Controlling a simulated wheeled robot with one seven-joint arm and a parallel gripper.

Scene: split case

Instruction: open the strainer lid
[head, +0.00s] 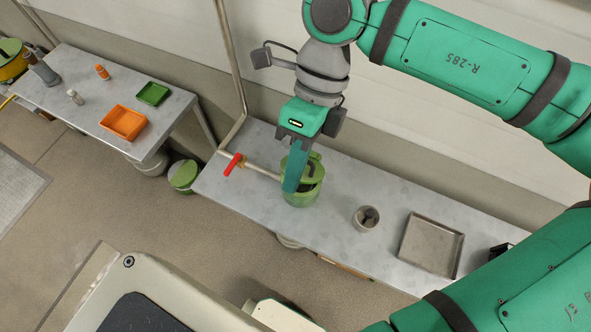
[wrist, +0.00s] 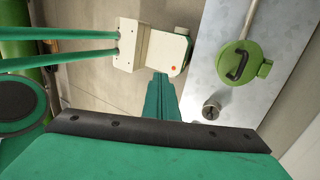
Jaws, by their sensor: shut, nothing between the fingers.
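The green strainer (head: 302,197) stands on the grey bench, joined to a pipe on its left. In the wrist view its round green lid (wrist: 250,55) shows from above, with a dark curved handle and a green lug at its edge; it looks closed down. My gripper (head: 289,188) is shut and empty, pointing down. In the head view it covers the strainer's left part and some of its top. In the wrist view the fingertips (wrist: 160,76) lie well to the left of the lid, apart from it.
A red valve handle (head: 233,164) sits on the pipe left of the strainer. A metal cup (head: 366,220) and a shallow metal tray (head: 407,246) are to the right. A second table at left holds an orange tray (head: 123,122) and a green tray (head: 152,94).

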